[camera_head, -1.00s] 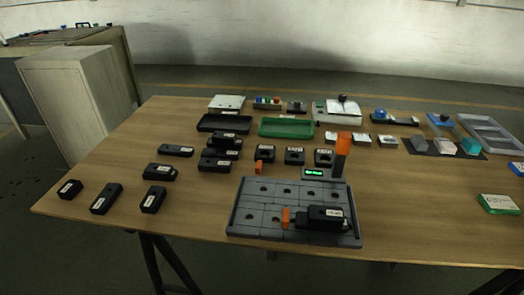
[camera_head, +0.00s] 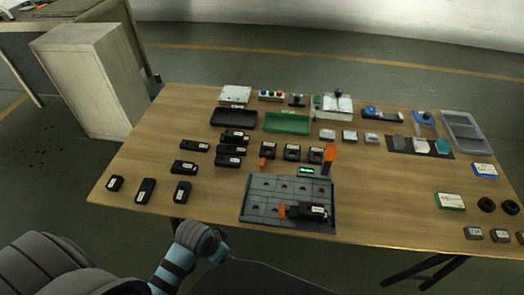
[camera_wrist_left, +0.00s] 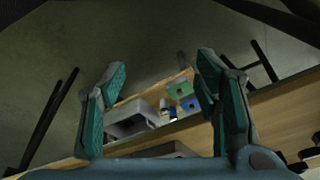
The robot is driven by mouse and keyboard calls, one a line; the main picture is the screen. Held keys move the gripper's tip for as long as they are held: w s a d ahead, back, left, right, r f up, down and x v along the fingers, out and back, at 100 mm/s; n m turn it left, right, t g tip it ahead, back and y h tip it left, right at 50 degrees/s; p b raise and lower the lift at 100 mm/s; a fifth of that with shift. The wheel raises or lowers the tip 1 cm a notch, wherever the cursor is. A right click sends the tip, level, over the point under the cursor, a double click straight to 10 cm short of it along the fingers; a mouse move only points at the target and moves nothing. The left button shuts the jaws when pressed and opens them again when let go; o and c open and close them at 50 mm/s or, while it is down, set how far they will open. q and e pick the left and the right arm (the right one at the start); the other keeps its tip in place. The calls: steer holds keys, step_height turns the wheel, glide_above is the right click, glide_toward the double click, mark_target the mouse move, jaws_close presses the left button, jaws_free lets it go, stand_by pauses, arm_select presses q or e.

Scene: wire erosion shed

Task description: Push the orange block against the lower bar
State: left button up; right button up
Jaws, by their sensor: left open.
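A small orange block (camera_head: 282,211) sits on the grey slotted plate (camera_head: 257,220), at the left end of a black block (camera_head: 312,211) with a white label. Another small orange piece (camera_head: 262,162) stands on the table just behind the plate. I cannot tell which raised edge of the plate is the lower bar. My left gripper (camera_wrist_left: 160,75) is open and empty in the left wrist view, its two teal-padded fingers wide apart. In the head view my left arm is low in front of the table edge, left of the plate and clear of it. My right gripper is not in view.
An orange-topped post (camera_head: 329,155) and a small green display (camera_head: 308,171) stand at the plate's back edge. Several black blocks (camera_head: 184,168) lie to the left. A green tray (camera_head: 287,122) and a black tray (camera_head: 233,117) are behind.

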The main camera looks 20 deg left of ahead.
mark_target(292, 212)
arm_select(q)
steer(key=w+d+r+m+h+p, duration=0.1)
steer(key=w+d+r+m+h, duration=0.1)
steer(key=w+r+m, duration=0.3)
steer(key=w+d+r+m+g+h+p, duration=0.1)
steer(key=w+d+r+m, duration=0.3)
steer(key=w+r, duration=0.6)
step_height(292, 212, up, 4)
steer(key=shift+r+m+g+h+p, duration=0.25)
steer(key=shift+m+h+p, duration=0.3)
steer(key=shift+m, duration=0.55)
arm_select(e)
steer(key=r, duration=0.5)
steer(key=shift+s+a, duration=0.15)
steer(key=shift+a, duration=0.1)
arm_select(q)
steer(key=shift+w+f, duration=0.1)
steer(key=b+x, duration=0.3)
steer(key=x, duration=1.1)
steer(key=shift+d+f, duration=0.2)
steer(key=shift+f, duration=0.05)
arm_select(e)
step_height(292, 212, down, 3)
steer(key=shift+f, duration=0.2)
